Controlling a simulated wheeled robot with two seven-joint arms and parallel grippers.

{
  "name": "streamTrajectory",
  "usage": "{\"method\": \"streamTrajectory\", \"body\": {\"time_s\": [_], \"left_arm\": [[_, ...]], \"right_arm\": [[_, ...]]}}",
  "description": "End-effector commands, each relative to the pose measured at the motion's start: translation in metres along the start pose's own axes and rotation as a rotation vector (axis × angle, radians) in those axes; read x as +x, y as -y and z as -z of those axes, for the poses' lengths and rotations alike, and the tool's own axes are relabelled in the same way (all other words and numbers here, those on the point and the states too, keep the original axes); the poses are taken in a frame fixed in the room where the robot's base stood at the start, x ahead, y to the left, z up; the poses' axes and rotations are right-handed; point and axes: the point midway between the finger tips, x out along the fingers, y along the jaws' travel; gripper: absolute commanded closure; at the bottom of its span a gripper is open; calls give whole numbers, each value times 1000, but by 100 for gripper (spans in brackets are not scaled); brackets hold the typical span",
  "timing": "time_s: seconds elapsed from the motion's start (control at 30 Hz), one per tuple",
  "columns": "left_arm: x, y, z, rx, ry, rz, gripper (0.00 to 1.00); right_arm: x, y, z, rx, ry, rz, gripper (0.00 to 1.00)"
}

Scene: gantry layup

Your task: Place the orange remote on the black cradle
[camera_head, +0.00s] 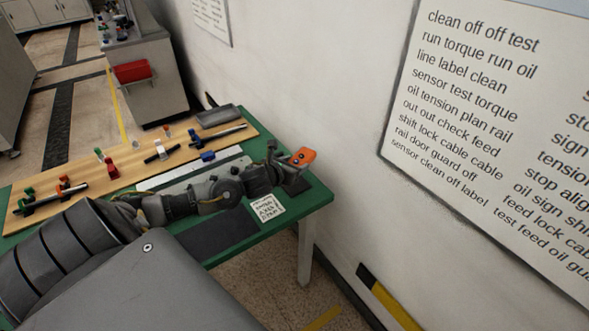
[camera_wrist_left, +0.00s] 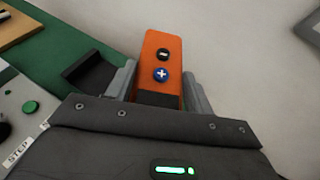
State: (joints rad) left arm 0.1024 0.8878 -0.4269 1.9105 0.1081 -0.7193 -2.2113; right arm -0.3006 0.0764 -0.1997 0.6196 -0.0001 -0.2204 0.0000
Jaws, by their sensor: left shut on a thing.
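The orange remote (camera_head: 302,158) is at the far right end of the green table, near the wall. My left gripper (camera_head: 288,164) is shut on it. In the left wrist view the remote (camera_wrist_left: 161,62) sits between the two grey fingers (camera_wrist_left: 160,88), its face with a dark button and a blue plus button showing. The black cradle (camera_wrist_left: 90,73) is on the green table, left of the remote in that view and apart from it. In the head view a dark part of the cradle (camera_head: 296,186) shows below the gripper. My right gripper is not in view.
The green table (camera_head: 318,196) holds a wooden board (camera_head: 132,172) with clamps and coloured parts. The wall (camera_head: 330,100) stands close behind the table's right end.

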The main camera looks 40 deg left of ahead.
Motion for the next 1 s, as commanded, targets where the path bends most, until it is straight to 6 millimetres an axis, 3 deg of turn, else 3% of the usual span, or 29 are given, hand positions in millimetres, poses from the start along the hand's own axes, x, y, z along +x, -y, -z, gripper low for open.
{"method": "streamTrajectory", "body": {"time_s": [0.1, 0.3, 0.57, 0.8, 1.0], "left_arm": [[25, -10, 16, -4, -1, -3, 83], [50, -19, 31, -1, 1, 0, 83], [57, -22, 36, -1, 1, 0, 83], [70, -23, 62, -2, 0, 0, 83], [71, -22, 66, 1, 2, 2, 83]], "right_arm": [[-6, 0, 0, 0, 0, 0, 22], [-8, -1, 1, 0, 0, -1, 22], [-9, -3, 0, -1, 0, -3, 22], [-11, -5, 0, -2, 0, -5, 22], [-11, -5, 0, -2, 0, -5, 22]]}}
